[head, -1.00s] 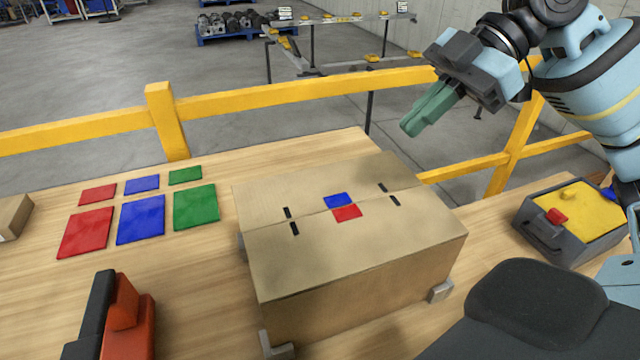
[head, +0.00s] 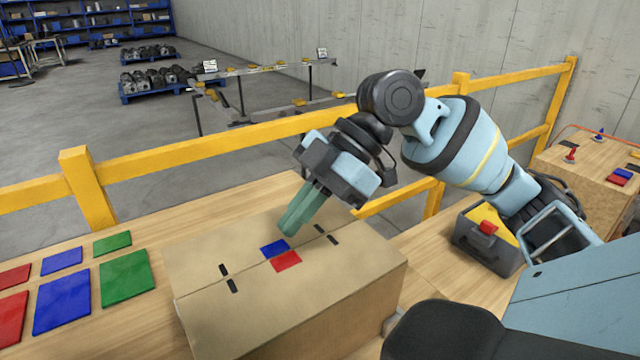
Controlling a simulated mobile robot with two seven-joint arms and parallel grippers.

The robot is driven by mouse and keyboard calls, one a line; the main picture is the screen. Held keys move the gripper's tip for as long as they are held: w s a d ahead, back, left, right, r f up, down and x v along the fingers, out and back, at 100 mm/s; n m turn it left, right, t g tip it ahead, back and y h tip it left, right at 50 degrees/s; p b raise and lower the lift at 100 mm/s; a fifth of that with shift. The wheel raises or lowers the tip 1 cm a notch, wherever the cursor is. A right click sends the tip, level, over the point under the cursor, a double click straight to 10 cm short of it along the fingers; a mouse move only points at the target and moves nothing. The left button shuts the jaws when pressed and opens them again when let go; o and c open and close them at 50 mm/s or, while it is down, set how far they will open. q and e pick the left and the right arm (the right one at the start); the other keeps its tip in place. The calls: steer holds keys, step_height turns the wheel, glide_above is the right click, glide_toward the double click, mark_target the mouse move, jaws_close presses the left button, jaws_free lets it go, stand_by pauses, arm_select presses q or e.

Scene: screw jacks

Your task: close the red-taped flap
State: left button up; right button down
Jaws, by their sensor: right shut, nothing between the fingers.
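A cardboard box (head: 300,310) stands on the wooden table. Its near flap, the red-taped flap (head: 245,285), lies down flat and carries a red square of tape (head: 287,261) at the seam. The far flap (head: 215,240) also lies flat, with a blue square of tape (head: 273,249) at the seam. The two flaps meet along the middle. My right gripper (head: 290,228) is shut and empty. Its green fingers point down and left, over the far flap just behind the blue tape; I cannot tell whether they touch it. My left gripper is not in view.
Red, blue and green mats (head: 64,300) lie left of the box. A yellow railing (head: 200,146) runs behind the table.

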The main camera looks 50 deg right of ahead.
mark_target(276, 263)
step_height(276, 263, down, 3)
steer(key=shift+r+b, duration=0.1)
steer(key=shift+b, duration=0.3)
steer(key=shift+w+d+f, duration=0.1)
steer(key=shift+f, duration=0.5)
